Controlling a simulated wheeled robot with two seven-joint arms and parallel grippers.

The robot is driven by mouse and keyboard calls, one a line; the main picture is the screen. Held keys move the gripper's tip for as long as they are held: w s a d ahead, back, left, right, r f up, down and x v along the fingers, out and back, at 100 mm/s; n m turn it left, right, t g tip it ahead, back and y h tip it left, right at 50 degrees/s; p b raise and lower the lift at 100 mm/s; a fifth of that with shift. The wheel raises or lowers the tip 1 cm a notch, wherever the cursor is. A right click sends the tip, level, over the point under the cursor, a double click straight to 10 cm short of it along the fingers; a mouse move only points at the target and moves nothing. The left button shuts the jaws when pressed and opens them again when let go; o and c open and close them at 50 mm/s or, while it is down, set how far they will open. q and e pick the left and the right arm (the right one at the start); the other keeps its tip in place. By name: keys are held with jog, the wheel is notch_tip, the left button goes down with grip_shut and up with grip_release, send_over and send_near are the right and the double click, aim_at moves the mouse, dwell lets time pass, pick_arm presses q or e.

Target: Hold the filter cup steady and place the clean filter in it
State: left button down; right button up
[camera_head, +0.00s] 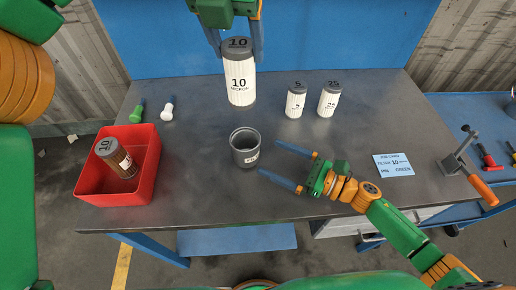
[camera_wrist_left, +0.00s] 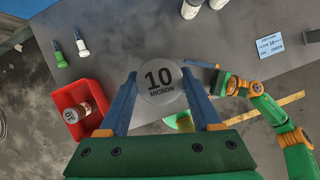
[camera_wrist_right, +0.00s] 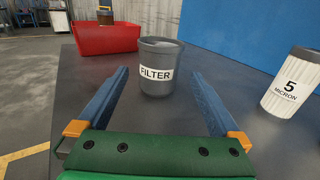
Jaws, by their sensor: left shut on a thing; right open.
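The clean white filter (camera_head: 240,84), marked 10 MICRON, is held upright in the air by my left gripper (camera_head: 238,50), shut on its dark top. Its top cap also shows between the fingers in the left wrist view (camera_wrist_left: 161,82). The grey filter cup (camera_head: 245,152) stands upright and open on the table, below the held filter. In the right wrist view the cup (camera_wrist_right: 158,72), labelled FILTER, stands ahead of and between my right fingers. My right gripper (camera_head: 287,170) is open, low over the table, to the right of the cup and apart from it. The cup's inside bottom is hidden.
A red bin (camera_head: 85,180) at the left holds a brown used 10 filter (camera_head: 117,158). White 5 (camera_head: 295,102) and 25 (camera_head: 328,102) filters stand at the back right. Green (camera_head: 137,112) and white (camera_head: 168,108) pins are back left. A job card (camera_head: 393,165) reads filter 10 micron, pin green.

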aim_at(240, 91)
pick_arm(q)
jog(key=shift+w, duration=0.1)
pick_arm(e)
jog(key=x, duration=0.7)
jog(key=shift+a, duration=0.1)
jog(key=shift+c, duration=0.2)
jog(key=c, duration=1.4)
pick_arm(q)
notch_tip(240, 91, down, 9)
jog(key=m+g+h, duration=0.1)
jog(key=m, duration=0.2)
jog(key=m+h, duration=0.1)
jog(key=m, duration=0.3)
jog(key=shift+w+a+g, duration=0.1)
jog(key=shift+w+g, duration=0.05)
jog(key=shift+g, duration=0.25)
jog(key=shift+m, duration=0.4)
notch_tip(240, 91, down, 10)
jog(key=shift+f, duration=0.2)
